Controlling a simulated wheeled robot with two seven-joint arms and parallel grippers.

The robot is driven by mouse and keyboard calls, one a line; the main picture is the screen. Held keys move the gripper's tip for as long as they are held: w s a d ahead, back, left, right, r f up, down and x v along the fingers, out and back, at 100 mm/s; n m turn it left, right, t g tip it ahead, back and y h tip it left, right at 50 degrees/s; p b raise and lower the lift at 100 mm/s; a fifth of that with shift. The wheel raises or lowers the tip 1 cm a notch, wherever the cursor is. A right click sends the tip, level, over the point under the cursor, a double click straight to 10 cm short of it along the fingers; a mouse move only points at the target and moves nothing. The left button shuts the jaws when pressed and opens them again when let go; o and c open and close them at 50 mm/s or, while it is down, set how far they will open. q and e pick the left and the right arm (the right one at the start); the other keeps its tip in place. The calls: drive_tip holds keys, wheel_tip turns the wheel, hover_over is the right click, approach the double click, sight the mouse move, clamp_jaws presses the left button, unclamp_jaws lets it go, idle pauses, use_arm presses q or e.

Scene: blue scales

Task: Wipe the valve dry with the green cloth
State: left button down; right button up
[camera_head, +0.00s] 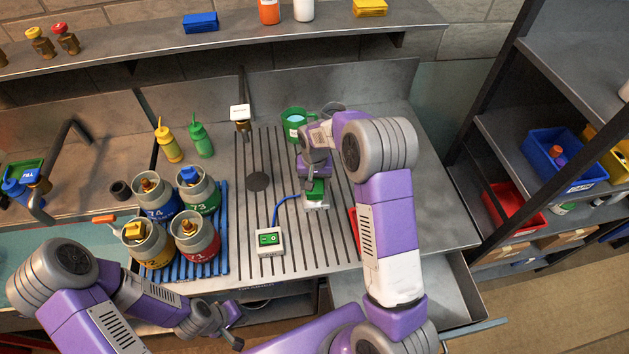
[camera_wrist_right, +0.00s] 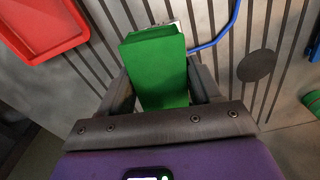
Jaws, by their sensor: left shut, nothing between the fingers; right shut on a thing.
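My right gripper (camera_head: 315,176) is shut on a green block-shaped thing (camera_head: 314,190); it also shows between the fingers in the right wrist view (camera_wrist_right: 157,70). It has flat faces and straight edges, and I cannot tell whether it is cloth. My left gripper (camera_head: 234,322) is shut and empty, low at the front edge of the bench. Brass valve-like pieces with yellow (camera_head: 36,36) and red (camera_head: 66,38) tops stand on the upper shelf. I cannot tell which valve is meant.
Several numbered canisters (camera_head: 205,233) stand on a blue slatted mat left of centre. A white box with a green display (camera_head: 269,241) sits on the grooved bench. A green mug (camera_head: 294,123) stands behind. A red tray (camera_wrist_right: 40,28) lies beside my right gripper. A sink is at left.

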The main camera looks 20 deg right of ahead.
drive_tip(key=shift+w+d, duration=0.3)
drive_tip(key=shift+w, duration=0.25)
drive_tip(key=shift+s+a+r, duration=0.1)
drive_tip(key=shift+s+a, duration=0.2)
drive_tip(key=shift+s, duration=0.45)
drive_tip(key=shift+w+d, duration=0.35)
drive_tip(key=shift+w, duration=0.5)
drive_tip(key=shift+s+a+f, duration=0.1)
drive_tip(key=shift+s+a, duration=0.1)
drive_tip(key=shift+s, duration=0.2)
drive_tip(key=shift+s+a+f, duration=0.1)
drive_tip(key=shift+s+a, duration=0.05)
drive_tip(key=shift+s, duration=0.25)
